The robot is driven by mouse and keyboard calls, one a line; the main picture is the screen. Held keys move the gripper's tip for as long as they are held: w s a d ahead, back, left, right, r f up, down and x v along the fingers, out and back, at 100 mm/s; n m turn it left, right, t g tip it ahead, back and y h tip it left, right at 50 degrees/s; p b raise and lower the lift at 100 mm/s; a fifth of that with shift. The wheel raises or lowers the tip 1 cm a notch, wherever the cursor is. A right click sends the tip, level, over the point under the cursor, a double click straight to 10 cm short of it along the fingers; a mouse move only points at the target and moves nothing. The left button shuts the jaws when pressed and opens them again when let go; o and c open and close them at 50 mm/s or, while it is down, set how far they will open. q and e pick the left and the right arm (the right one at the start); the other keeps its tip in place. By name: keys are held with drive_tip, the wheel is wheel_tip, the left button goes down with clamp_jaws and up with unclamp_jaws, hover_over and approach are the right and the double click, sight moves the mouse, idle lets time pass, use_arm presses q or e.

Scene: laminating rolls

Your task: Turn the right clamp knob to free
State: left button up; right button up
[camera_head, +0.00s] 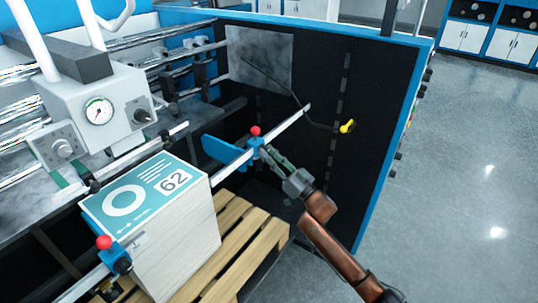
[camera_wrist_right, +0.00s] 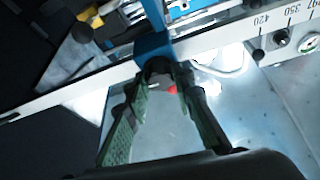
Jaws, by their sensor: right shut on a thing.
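The right clamp (camera_head: 257,143) is a blue block with a red ball on top, mounted on a pale rail. In the right wrist view the blue clamp (camera_wrist_right: 153,44) has a dark knob (camera_wrist_right: 158,66) at its front. My right gripper (camera_head: 270,154) reaches the front of this clamp from the lower right. In the wrist view its green-padded fingers (camera_wrist_right: 160,78) converge on the dark knob and are shut on it. A bit of red shows between the fingers. The knob's turn position cannot be told. My left gripper is not in view.
A second blue clamp (camera_head: 122,264) with a red ball sits at lower left, beside a white box marked 62 (camera_head: 175,255) on a wooden pallet (camera_head: 250,255). A yellow-ended lever (camera_head: 347,126) stands out from the black panel. A scale rail (camera_wrist_right: 225,50) crosses the wrist view. Floor at right is free.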

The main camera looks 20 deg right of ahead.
clamp_jaws()
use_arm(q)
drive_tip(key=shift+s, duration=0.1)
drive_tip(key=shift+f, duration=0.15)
use_arm(e)
drive_tip(key=shift+n, duration=0.4)
use_arm(q)
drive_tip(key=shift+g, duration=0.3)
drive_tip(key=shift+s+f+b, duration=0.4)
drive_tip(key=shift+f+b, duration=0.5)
drive_tip(key=shift+b, duration=0.1)
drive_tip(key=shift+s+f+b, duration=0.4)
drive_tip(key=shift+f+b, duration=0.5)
drive_tip(key=shift+b, duration=0.05)
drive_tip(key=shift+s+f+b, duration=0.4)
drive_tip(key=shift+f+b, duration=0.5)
drive_tip(key=shift+b, duration=0.1)
use_arm(e)
drive_tip(key=shift+w+d+r+n+g+y, duration=0.15)
drive_tip(key=shift+n+g+y, duration=1.05)
drive_tip(key=shift+n, duration=2.7)
drive_tip(key=shift+w+d+n+g+y, duration=0.1)
drive_tip(key=shift+n+g+y, duration=0.45)
drive_tip(key=shift+n+g, duration=2.4)
drive_tip(key=shift+w+d+r+n+g+y, duration=0.15)
drive_tip(key=shift+n+g+y, duration=0.55)
drive_tip(key=shift+n, duration=4.15)
drive_tip(key=shift+s+f, duration=0.1)
drive_tip(key=shift+s, duration=0.05)
